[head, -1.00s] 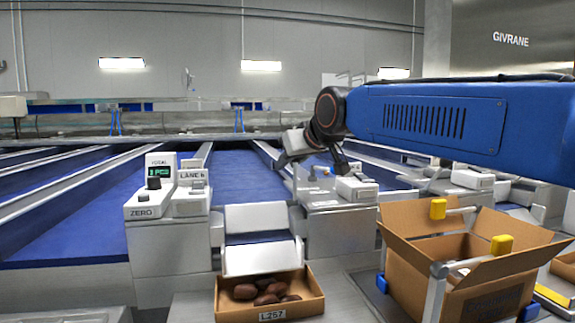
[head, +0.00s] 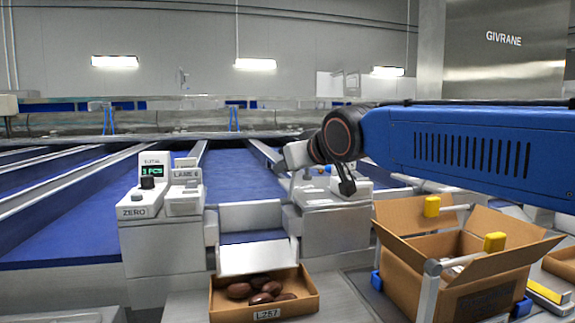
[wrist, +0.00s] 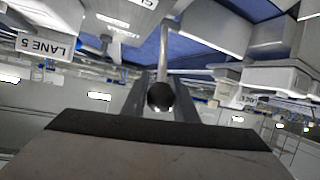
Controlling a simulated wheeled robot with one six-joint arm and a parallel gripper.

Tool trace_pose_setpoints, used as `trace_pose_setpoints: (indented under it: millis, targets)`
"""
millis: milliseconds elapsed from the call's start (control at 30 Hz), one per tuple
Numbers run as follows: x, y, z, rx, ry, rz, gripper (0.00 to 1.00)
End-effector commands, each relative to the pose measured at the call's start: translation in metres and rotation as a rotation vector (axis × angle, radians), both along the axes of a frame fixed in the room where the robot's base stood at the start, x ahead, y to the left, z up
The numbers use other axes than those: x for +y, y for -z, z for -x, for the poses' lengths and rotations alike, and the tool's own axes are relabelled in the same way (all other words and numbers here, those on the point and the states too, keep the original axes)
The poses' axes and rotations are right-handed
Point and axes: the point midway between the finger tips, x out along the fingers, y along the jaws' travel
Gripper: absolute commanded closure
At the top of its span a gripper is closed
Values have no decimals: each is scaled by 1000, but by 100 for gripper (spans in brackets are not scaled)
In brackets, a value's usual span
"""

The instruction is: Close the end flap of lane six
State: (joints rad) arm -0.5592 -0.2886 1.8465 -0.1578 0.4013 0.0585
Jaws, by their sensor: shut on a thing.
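The lane six label (head: 186,174) is on a small white box left of a lane end. At that end a white flap (head: 258,257) slopes down and outward over a carton (head: 265,309) marked L257, which holds several brown dates (head: 262,287). My gripper (head: 347,187) is to the right of the flap, above the neighbouring console. In the wrist view my gripper (wrist: 160,97) is shut on a black ball knob (wrist: 160,95) at the end of a grey lever (wrist: 164,45). In the head view my gripper hides the knob; which flap the lever moves cannot be told.
A console with a display and ZERO label (head: 135,211) stands at the left. A LANE 5 sign (wrist: 50,43) shows in the wrist view.

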Motion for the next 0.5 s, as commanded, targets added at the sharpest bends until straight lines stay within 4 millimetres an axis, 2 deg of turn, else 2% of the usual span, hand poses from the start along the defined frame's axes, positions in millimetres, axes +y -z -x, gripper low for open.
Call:
trace_pose_setpoints:
  millis: [33, 500]
  targets:
    - [-1, -6, 3, -10, -1, -7, 100]
    - [-2, -8, 7, -13, -1, -9, 100]
